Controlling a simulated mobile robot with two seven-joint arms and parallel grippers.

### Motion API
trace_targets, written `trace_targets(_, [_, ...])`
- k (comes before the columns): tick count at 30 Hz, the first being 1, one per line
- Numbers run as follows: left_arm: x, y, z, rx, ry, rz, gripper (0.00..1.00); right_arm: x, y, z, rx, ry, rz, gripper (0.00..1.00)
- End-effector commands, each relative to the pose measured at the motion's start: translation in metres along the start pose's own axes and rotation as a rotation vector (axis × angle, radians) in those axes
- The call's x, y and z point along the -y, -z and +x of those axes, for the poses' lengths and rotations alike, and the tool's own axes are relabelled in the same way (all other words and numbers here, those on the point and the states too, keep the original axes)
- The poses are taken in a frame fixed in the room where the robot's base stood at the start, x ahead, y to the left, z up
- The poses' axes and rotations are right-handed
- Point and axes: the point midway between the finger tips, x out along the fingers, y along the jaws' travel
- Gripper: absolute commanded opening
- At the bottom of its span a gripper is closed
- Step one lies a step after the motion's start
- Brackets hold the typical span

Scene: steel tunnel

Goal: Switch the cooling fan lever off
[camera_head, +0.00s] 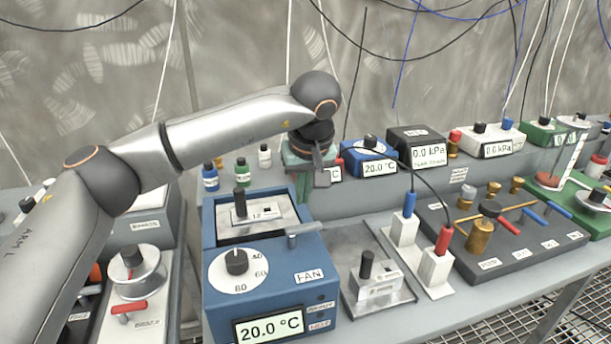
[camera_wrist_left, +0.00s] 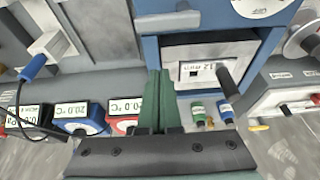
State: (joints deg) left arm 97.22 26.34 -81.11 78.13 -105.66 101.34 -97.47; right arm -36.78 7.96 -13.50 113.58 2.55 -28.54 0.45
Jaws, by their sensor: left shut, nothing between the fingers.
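The blue fan box (camera_head: 262,262) stands at the lower middle of the head view. It has a white FAN label (camera_head: 309,276), a white dial (camera_head: 238,270) and a screen reading 20.0 °C. A small grey lever (camera_head: 304,230) sits at the top right of its front part, its bar pointing right. My left gripper (camera_head: 322,178) is shut and empty, above and behind the lever and apart from it. In the wrist view its green fingers (camera_wrist_left: 157,102) are together, pointing at the blue box (camera_wrist_left: 150,50). A grey part, probably the lever (camera_wrist_left: 182,6), shows at the top edge. My right gripper is out of view.
A black-handled lever (camera_head: 240,200) stands on the box's rear recessed part. Small bottles (camera_head: 210,177) stand behind it. A grey tray with a black knob (camera_head: 367,264) and cabled plugs (camera_head: 440,243) lie to the right. Another dial unit (camera_head: 133,272) is at left.

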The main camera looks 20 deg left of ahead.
Motion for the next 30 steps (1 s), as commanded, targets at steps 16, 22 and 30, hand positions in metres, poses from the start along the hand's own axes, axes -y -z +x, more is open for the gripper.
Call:
trace_targets(16, [0.0,-0.038,0.001,0.0,0.0,-0.002,0.0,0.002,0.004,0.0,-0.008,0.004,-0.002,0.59])
trace_targets(22, [0.0,-0.038,0.001,0.0,0.0,-0.002,0.0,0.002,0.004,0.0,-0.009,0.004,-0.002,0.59])
trace_targets(30, [0.001,-0.033,0.002,0.0,-0.005,0.011,0.0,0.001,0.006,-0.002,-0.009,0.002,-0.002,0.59])
